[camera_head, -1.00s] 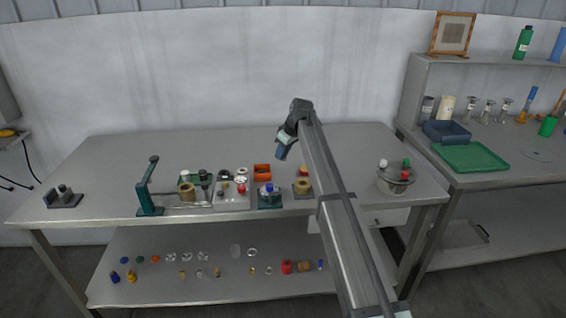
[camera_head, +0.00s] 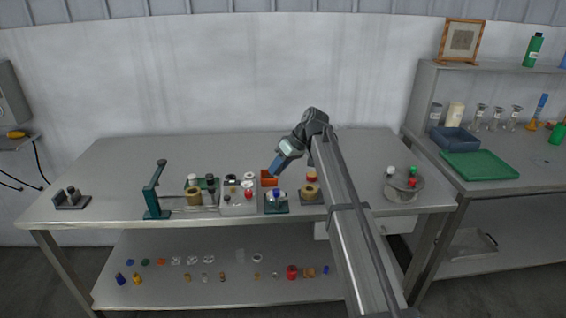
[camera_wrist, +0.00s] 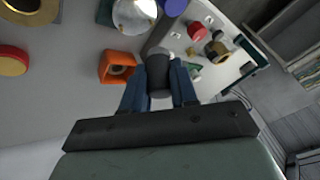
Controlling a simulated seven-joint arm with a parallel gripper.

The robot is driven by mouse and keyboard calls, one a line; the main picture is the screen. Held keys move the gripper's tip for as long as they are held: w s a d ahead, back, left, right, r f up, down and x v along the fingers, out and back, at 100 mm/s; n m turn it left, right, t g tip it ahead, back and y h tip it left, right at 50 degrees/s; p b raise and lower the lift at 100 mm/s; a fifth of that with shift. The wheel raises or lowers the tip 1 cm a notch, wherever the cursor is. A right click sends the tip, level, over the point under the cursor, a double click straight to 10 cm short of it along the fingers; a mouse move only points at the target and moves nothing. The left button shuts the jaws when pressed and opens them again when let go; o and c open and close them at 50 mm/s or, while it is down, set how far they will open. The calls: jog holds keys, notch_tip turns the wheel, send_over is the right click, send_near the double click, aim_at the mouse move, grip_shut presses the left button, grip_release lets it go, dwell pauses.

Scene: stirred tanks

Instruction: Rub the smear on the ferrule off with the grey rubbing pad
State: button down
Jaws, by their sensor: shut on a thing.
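My gripper (camera_head: 277,168) hangs low over the table, just behind the orange box. In the wrist view its blue fingers are shut on a grey cylindrical piece (camera_wrist: 159,76), which looks like the rubbing pad. Another brass-coloured piece (camera_head: 194,196) sits by the teal press at the left. I cannot tell which is the ferrule, and I cannot make out a smear.
An orange open box (camera_wrist: 113,67) lies close beside the held piece. A domed item on a teal base (camera_head: 276,208), a pale block with knobs (camera_head: 238,208) and the teal press (camera_head: 153,190) crowd the front. A lidded pot (camera_head: 403,188) stands right. The table's back is clear.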

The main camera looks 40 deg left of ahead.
jog(key=shift+f, duration=3)
jog(key=shift+f, duration=0.65)
